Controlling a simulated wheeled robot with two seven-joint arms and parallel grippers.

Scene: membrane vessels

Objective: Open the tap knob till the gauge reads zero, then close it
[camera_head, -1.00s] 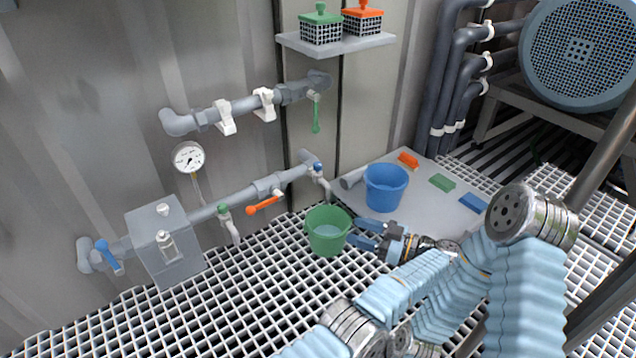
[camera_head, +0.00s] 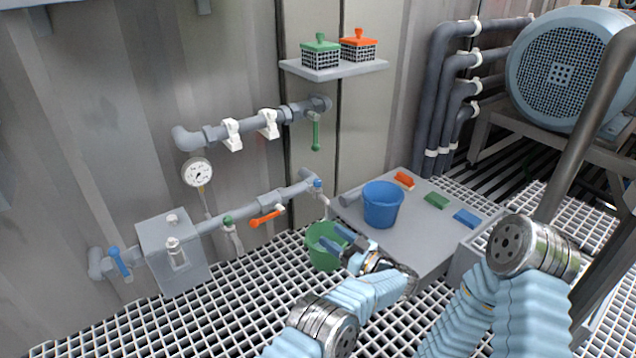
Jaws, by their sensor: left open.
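The round white gauge (camera_head: 197,172) is on the wall at left; its dark needle shows, but the reading is too small to tell. A tap with a blue knob (camera_head: 318,183) sits at the right end of the lower grey pipe, its spout above the green bucket (camera_head: 322,256). Another tap with a green knob (camera_head: 228,221) is further left on that pipe. My left gripper (camera_head: 331,234) is open and empty, its blue fingers in front of the green bucket's right side, below and apart from the blue knob. My right gripper is out of view.
An orange lever (camera_head: 265,218) lies between the taps. A blue-handled valve (camera_head: 119,262) and grey box (camera_head: 168,226) are at left. A blue bucket (camera_head: 383,206) and coloured blocks (camera_head: 436,201) rest on a grey platform (camera_head: 420,240). A green lever (camera_head: 315,134) hangs from the upper pipe.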

